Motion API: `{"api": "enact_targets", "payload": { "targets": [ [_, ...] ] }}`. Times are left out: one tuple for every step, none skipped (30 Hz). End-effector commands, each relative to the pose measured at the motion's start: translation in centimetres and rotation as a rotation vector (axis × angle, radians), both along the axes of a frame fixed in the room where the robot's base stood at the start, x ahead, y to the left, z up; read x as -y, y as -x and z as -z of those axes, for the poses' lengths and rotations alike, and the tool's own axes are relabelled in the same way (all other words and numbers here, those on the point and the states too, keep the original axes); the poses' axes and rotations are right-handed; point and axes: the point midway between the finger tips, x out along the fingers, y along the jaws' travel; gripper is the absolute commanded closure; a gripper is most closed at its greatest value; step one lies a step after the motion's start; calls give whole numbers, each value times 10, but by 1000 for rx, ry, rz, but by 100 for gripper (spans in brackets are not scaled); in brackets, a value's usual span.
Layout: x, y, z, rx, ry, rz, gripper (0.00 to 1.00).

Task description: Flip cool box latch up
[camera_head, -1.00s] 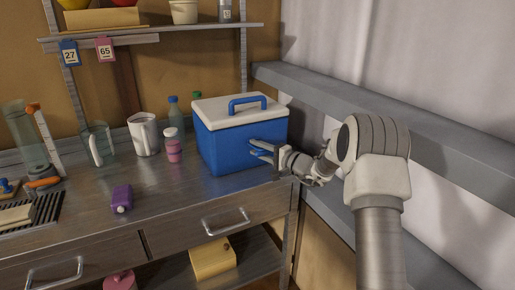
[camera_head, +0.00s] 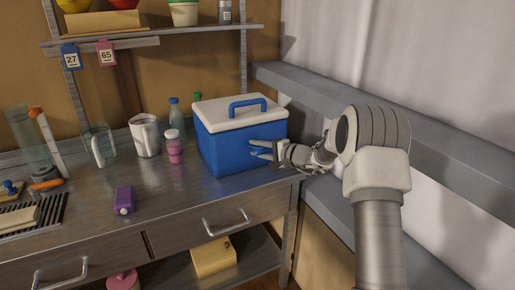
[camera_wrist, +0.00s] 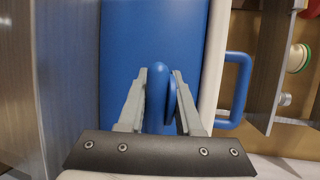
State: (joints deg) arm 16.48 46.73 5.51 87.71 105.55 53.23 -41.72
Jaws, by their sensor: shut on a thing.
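The cool box (camera_head: 236,150) is blue with a white lid (camera_head: 238,110) and a blue carry handle (camera_head: 247,105). It stands upright on the metal workbench, and its lid looks shut. My gripper (camera_head: 258,149) is at the front face of the box, towards its right side. In the wrist view, my gripper (camera_wrist: 160,85) has its two grey fingers on either side of the blue latch (camera_wrist: 159,95), shut on it. The blue box front (camera_wrist: 150,35) fills the middle there, with the white lid edge and the handle (camera_wrist: 237,90) to the right. The latch's base is partly hidden by the fingers.
Left of the box stand a pink jar (camera_head: 174,152), bottles, a white jug (camera_head: 145,135) and a glass jug (camera_head: 99,147). A grey wall ledge (camera_head: 400,135) runs along the right.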

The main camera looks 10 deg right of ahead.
Motion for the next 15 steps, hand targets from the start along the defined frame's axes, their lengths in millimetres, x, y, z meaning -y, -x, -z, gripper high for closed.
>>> {"api": "enact_targets", "payload": {
  "targets": [
    [1,-2,-10,-2,3,3,100],
    [1,-2,-11,-11,7,2,100],
    [1,-3,-13,-25,11,3,100],
    [0,-3,-14,-36,15,2,100],
    [0,-3,-15,-47,19,1,100],
    [0,-4,-17,-64,25,2,100],
    [0,-4,-18,-79,29,2,100],
    [0,-4,-19,-93,34,1,100],
    [-1,-4,-21,-113,40,1,100],
    [0,-4,-22,-130,47,1,100],
    [-1,-5,-24,-146,51,1,100],
    [-1,-5,-25,-170,59,1,100],
    [0,-5,-26,-187,66,2,100],
    [0,-5,-27,-205,72,2,100],
    [0,-5,-28,-230,79,1,100]
  ]
}}
